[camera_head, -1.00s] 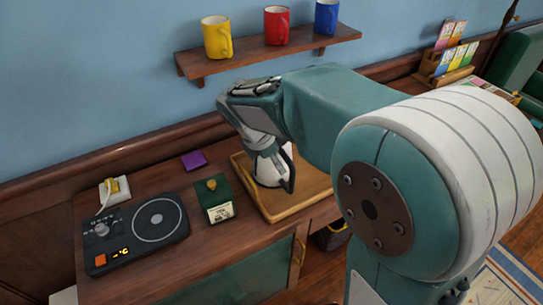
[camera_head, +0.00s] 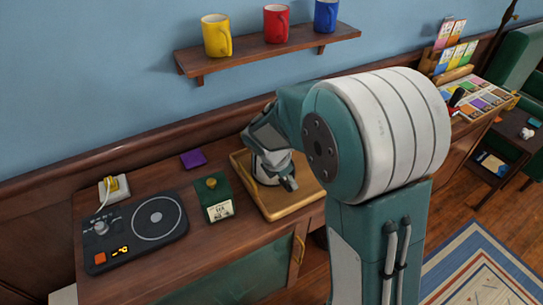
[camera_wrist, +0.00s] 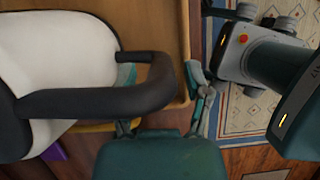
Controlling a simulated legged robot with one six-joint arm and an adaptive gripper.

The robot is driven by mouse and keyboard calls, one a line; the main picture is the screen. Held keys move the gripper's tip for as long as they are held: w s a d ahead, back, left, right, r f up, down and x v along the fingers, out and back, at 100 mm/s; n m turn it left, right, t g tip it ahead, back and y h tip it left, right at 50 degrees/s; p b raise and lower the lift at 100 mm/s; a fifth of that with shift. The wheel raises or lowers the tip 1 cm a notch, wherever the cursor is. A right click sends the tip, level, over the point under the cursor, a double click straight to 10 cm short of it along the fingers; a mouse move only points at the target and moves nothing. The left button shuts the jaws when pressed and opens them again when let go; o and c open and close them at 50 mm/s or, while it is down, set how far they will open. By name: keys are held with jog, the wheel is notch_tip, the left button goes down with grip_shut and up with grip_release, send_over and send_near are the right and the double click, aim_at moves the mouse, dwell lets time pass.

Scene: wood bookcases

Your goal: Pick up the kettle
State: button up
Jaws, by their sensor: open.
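The kettle (camera_head: 262,172) stands on the wooden tray (camera_head: 268,211) on the cabinet, mostly hidden behind my gripper (camera_head: 287,181) and wrist in the head view. In the wrist view the kettle's white body (camera_wrist: 58,62) fills the left side, and its black handle (camera_wrist: 100,99) loops out to the right. My gripper (camera_wrist: 163,78) is open at the handle. One finger shows inside the handle loop and the other outside it, with the bar of the handle between them. I cannot tell whether either finger touches it.
A green box (camera_head: 213,199) with a knob stands left of the tray, beside a black hot plate (camera_head: 131,231). A purple item (camera_head: 194,159) lies behind. Above, a wall shelf (camera_head: 262,54) holds yellow, red and blue mugs.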

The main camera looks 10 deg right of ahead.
grip_shut()
